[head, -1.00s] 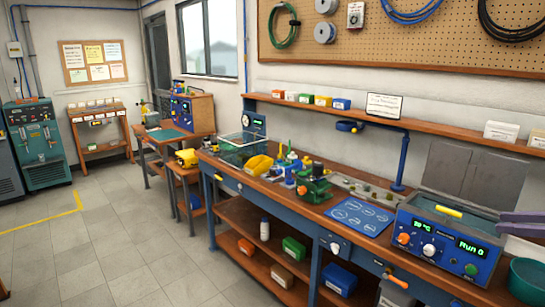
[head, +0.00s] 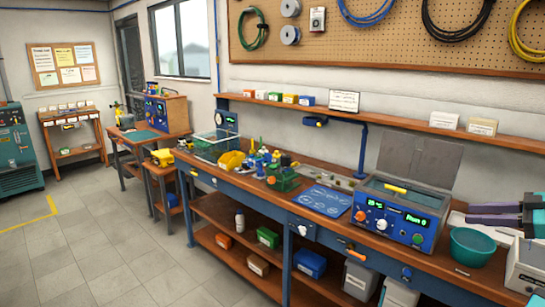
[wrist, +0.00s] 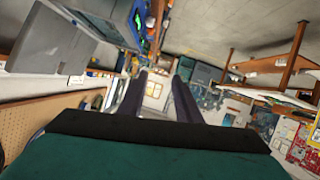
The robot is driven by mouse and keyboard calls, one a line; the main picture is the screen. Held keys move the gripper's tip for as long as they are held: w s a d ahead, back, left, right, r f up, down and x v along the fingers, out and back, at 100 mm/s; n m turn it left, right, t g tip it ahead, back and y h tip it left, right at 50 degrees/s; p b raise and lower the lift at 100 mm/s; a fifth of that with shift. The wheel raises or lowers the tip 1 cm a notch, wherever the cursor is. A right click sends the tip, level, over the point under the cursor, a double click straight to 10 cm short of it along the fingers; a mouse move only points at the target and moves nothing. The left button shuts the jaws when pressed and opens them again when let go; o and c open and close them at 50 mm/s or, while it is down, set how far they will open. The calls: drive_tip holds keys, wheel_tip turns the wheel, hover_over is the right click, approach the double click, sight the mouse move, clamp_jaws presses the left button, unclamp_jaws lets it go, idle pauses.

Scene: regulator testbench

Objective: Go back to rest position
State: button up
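My gripper (head: 470,214) shows at the right edge of the head view, with dark purple fingers pointing left. It is above the right part of the bench, above and beside the teal bowl (head: 473,246). In the wrist view, my gripper's two fingers (wrist: 158,76) stand apart with a clear gap between them, and nothing is held. The wrist view is tilted and looks across the room.
The workbench (head: 345,228) holds a blue control unit (head: 390,222) with a raised lid, a blue mat (head: 322,201), a green fixture (head: 283,178) and a yellow bin (head: 231,159). A shelf (head: 385,117) runs above. Floor (head: 90,250) at left is clear.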

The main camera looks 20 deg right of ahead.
drive_tip(key=w+a+f+n+g+y, duration=0.2)
drive_tip(key=w+a+f+g+y, duration=0.25)
drive_tip(key=w+a+f, duration=1.25)
drive_tip(key=w+a+f+g+y, duration=0.1)
drive_tip(key=a+f+g, duration=0.2)
drive_tip(key=a+f, duration=0.9)
drive_tip(key=w+a+f+g+y, duration=0.1)
drive_tip(key=a+f+g, duration=0.2)
drive_tip(key=a+f, duration=0.85)
drive_tip(key=s+a+f+m+g+h, duration=0.2)
drive_tip(key=s+a+f+g+h, duration=0.4)
drive_tip(key=s+a+f, duration=1.35)
drive_tip(key=s+f+m+g+h, duration=0.2)
drive_tip(key=s+f+g+h, duration=0.1)
drive_tip(key=s+f, duration=0.75)
drive_tip(key=s+d+f+m+t+h, duration=0.1)
drive_tip(key=s+d+m+t+h, duration=0.1)
drive_tip(key=d+m, duration=0.4)
drive_tip(key=shift+s+d+h, duration=0.15)
drive_tip(key=shift+d+h, duration=0.25)
drive_tip(key=shift+h, duration=0.45)
